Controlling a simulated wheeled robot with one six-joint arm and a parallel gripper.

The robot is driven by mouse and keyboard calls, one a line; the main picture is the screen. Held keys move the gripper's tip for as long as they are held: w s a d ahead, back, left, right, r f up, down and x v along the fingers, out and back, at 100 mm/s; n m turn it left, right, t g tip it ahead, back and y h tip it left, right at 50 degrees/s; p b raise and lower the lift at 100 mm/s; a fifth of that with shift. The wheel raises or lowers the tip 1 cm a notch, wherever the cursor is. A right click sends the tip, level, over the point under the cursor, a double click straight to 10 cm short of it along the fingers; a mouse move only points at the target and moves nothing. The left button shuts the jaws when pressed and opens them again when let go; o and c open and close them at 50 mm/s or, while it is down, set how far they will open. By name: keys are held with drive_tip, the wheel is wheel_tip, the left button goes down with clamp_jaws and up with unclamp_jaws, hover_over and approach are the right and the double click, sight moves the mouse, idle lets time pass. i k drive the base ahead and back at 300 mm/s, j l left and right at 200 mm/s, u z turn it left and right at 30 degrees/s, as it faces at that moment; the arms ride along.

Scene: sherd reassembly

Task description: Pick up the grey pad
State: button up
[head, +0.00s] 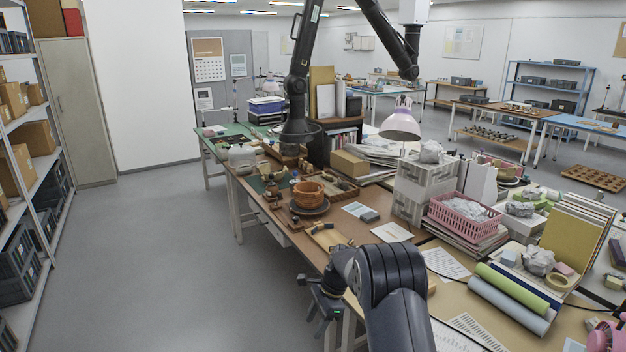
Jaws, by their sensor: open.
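A small dark grey block (370,216), which looks like the grey pad, lies flat on the brown bench top at the right edge of a light printed card (357,209). At this size I cannot be sure what it is. My gripper (322,308) is low at the front edge of the bench, left of my dark arm link. It is below and to the left of the grey block, well apart from it. Its fingers are small and partly hidden, with nothing visible between them.
A terracotta bowl (308,194) stands on a dark round base left of the block. White boxes (424,190) and a pink basket (463,219) stand to its right. A white sheet (392,232) lies in front. The floor at left is clear.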

sight(366, 218)
drive_tip(key=i+j+z, duration=0.5)
drive_tip(key=i+j, duration=0.15)
drive_tip(key=i+j+z, duration=0.5)
drive_tip(key=j, duration=0.45)
drive_tip(key=i+j+z, duration=0.2)
drive_tip(key=j, duration=0.15)
drive_tip(key=i+j+z, duration=0.15)
drive_tip(key=j, duration=0.15)
drive_tip(key=i+j+z, duration=0.2)
drive_tip(key=j, duration=0.2)
drive_tip(key=j+z, duration=0.2)
drive_tip(key=j, duration=0.15)
drive_tip(key=i+j+z, duration=0.2)
drive_tip(key=j, duration=0.25)
drive_tip(key=j+z, duration=0.15)
drive_tip(key=j, duration=0.25)
drive_tip(key=i+j+z, duration=0.45)
drive_tip(key=j, duration=0.2)
drive_tip(key=k, duration=0.1)
